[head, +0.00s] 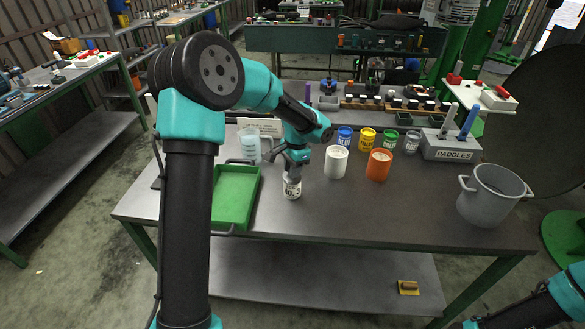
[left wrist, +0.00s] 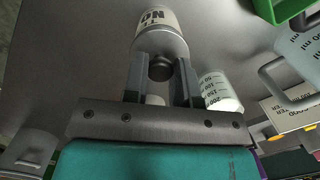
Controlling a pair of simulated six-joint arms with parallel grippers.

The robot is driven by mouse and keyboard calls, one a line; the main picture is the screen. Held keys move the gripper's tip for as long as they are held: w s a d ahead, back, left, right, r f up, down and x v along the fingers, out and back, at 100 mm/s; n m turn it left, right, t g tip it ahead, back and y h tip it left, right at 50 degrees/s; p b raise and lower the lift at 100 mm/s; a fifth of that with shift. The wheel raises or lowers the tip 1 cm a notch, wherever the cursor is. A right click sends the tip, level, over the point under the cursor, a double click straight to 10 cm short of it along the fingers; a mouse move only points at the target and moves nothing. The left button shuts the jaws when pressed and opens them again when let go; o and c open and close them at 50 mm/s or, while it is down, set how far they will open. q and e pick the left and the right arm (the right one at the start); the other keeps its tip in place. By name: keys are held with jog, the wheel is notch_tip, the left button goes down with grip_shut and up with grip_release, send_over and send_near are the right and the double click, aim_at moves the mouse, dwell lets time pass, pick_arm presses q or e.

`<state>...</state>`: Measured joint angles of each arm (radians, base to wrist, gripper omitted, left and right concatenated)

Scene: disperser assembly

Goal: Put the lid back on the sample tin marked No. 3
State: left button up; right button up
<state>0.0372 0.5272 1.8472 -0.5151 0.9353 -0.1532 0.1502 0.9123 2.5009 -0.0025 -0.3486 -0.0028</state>
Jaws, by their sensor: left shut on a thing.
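A pale tin (head: 292,190) with dark lettering stands on the grey bench. In the left wrist view the tin (left wrist: 157,18) shows the letters "NO"; its number is hidden. My left gripper (head: 292,172) is directly above this tin. In the left wrist view it is shut on a dark round knob (left wrist: 160,68) of a grey lid (left wrist: 160,45). The lid lines up with the tin's top; I cannot tell whether it is fully seated or slightly above. My right gripper is not in view; part of my right arm shows at the lower right.
A green tray (head: 233,197) and a clear jug (head: 249,146) stand left. A white cup (head: 336,163) and an orange cup (head: 379,165) stand right, with coloured tins behind. A grey pot (head: 490,196) and a paddles block (head: 450,147) are farther right. The front middle is clear.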

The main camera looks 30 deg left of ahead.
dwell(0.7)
pick_arm(q)
jog(key=o, duration=1.5)
jog(key=shift+c, duration=0.2)
jog(key=shift+r, duration=3.5)
jog(key=shift+c, duration=0.2)
grip_shut()
jog(key=shift+f, duration=2.85)
